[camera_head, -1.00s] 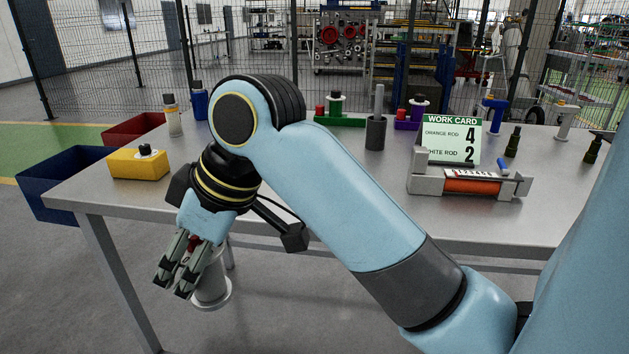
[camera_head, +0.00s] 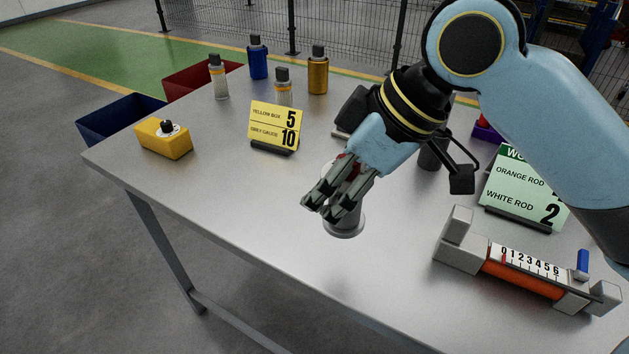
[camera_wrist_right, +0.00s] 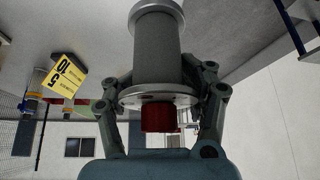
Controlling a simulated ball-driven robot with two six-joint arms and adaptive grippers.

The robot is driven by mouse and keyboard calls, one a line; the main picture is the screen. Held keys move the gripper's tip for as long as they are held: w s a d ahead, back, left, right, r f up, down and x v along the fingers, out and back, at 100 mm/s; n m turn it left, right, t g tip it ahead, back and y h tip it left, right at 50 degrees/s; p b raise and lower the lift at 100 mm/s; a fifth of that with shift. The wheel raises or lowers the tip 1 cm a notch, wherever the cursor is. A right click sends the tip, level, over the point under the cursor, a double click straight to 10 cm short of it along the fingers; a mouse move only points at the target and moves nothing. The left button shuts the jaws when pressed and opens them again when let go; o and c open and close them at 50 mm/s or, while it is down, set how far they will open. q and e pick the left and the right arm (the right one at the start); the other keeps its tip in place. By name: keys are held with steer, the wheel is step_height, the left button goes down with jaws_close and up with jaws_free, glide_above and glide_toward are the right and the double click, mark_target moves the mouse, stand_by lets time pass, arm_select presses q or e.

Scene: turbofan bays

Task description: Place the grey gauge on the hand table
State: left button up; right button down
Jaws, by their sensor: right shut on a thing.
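The grey gauge (camera_head: 347,222) is a grey cylinder with a round flange at each end and a red knob. My right gripper (camera_head: 333,205) is shut on it and holds it upright, knob end toward the palm. In the right wrist view the gauge (camera_wrist_right: 158,45) sits between the fingers, its near flange and red knob close to the palm. The gauge is over the grey metal table (camera_head: 240,200), its lower flange at or just above the top; I cannot tell if they touch. My fingers hide part of its body. My left gripper is not in view.
A yellow card (camera_head: 275,127) stands left of the gauge, with a yellow box (camera_head: 164,138) farther left. Several bottles stand behind. A green work card (camera_head: 525,190) and an orange measuring fixture (camera_head: 525,277) are at right. The table's front left is clear.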

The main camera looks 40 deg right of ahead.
steer(key=w+d+f, duration=0.1)
steer(key=w+f, duration=0.1)
steer(key=w, duration=0.1)
steer(key=w+d+f, duration=0.1)
steer(key=w+f, duration=0.1)
steer(key=w, duration=0.1)
steer(key=w+d+f, duration=0.1)
steer(key=w+f, duration=0.1)
steer(key=w, duration=0.1)
steer(key=shift+d+f, duration=0.15)
step_height(320, 180, down, 4)
steer(key=shift+r, duration=0.25)
steer(key=shift+f, duration=0.15)
steer(key=shift+c, duration=1.8)
jaws_free()
steer(key=shift+s, duration=0.1)
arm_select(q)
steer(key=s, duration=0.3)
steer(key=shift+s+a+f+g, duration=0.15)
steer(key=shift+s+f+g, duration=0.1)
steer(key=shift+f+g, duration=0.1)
